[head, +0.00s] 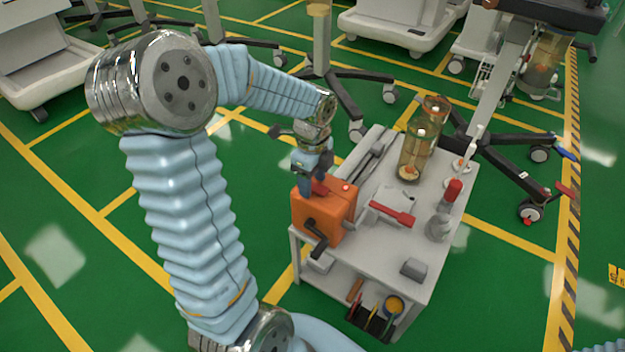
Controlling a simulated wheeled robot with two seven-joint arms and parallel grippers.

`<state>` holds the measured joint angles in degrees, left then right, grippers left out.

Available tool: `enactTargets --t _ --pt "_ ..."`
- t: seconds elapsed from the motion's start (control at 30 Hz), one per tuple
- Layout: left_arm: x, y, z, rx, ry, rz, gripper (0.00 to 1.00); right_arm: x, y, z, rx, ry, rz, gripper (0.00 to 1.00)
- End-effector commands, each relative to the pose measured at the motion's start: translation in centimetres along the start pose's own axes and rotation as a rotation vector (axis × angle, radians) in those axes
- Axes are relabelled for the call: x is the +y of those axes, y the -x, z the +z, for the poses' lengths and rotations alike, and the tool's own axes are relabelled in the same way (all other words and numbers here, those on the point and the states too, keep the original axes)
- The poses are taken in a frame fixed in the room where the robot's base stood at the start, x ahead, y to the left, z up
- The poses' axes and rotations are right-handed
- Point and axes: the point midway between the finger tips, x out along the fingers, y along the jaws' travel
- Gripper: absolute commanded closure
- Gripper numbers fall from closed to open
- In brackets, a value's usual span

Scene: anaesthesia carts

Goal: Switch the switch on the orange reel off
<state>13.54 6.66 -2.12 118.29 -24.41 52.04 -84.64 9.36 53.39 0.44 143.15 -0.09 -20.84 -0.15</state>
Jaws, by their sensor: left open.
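The orange reel (312,213) stands upright on the near left corner of a small grey cart (378,258). My right gripper is not in view.
Amber glass cylinders (418,145) stand at the cart's back. A red-handled tool (392,214), a red-capped item (453,190) and a grey block (414,269) lie or stand on its top. The lower shelf holds a yellow roll (394,304). Wheeled stands surround the cart's far side.

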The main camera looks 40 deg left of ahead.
Motion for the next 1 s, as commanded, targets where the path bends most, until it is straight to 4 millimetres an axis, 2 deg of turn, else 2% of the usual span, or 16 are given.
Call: enactTargets --t 0.27,0.63,0.77,1.0 --pt "0.01 -0.15 0.01 0.000 0.000 0.000 0.45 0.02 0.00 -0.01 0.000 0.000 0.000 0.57" --pt "0.00 -0.12 0.01 0.000 0.000 0.000 1.00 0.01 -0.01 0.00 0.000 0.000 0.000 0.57" --pt "0.02 -0.12 -0.15 -0.025 -0.003 0.003 1.00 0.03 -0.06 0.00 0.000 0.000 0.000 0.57" --pt "0.03 -0.07 -0.87 -0.238 -0.008 0.004 1.00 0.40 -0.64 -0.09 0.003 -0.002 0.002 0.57"
